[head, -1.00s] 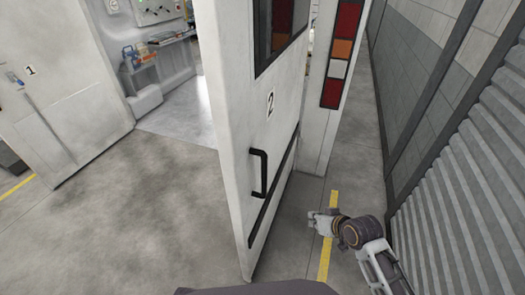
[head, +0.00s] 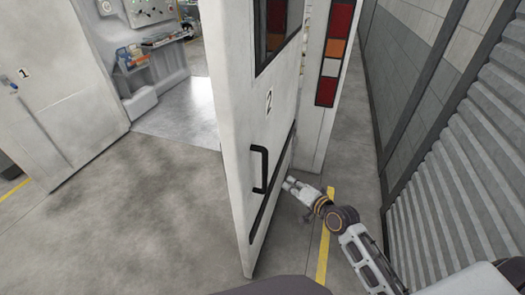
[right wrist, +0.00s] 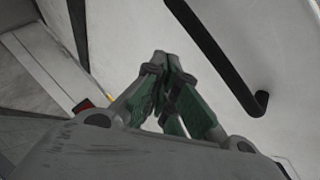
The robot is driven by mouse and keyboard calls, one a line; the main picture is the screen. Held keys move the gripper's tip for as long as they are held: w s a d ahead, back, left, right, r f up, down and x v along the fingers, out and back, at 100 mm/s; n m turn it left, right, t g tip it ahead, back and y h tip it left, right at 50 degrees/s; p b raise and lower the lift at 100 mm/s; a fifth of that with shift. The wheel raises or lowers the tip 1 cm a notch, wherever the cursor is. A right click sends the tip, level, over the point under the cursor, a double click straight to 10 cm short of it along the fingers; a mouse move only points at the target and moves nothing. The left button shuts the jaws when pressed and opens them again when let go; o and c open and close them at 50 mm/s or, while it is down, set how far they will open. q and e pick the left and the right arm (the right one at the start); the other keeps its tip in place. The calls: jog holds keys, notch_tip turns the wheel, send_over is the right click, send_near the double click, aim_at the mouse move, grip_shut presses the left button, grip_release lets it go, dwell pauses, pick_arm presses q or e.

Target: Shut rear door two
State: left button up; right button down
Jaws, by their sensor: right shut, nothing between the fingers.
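Rear door two (head: 235,150) is the white door marked 2. My right gripper (head: 288,184) is shut and empty, close to that face, right of the handle and near the strip. I cannot tell whether it touches. In the right wrist view the closed fingertips (right wrist: 160,57) point at the white door panel, with a black bar (right wrist: 215,55) to their right. My left gripper is not in view.
Door one (head: 60,95) stands open at the left. Between the doors is the vehicle's interior floor (head: 175,120), with a shelf of tools behind. A shuttered wall (head: 470,190) runs along the right. The floor (head: 130,215) left of door two is clear.

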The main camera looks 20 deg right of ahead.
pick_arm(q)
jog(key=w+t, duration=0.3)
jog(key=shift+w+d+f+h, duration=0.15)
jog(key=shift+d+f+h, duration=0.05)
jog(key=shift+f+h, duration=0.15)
pick_arm(e)
notch_tip(320, 180, up, 6)
jog(key=w+d+m+t, duration=0.1)
jog(key=m+t, duration=0.2)
jog(key=m, duration=0.4)
jog(key=shift+w+d+m+t+h, duration=0.3)
jog(key=shift+w+d+t+h, duration=0.1)
jog(key=shift+w+r, duration=0.1)
jog(key=p, duration=0.1)
send_near(264, 141)
jog(key=shift+w+d, duration=1)
jog(key=shift+d, duration=0.15)
jog(key=w+a, duration=0.1)
jog(key=w+a+p, duration=0.1)
jog(key=a, duration=0.1)
jog(key=shift+w+a, duration=0.15)
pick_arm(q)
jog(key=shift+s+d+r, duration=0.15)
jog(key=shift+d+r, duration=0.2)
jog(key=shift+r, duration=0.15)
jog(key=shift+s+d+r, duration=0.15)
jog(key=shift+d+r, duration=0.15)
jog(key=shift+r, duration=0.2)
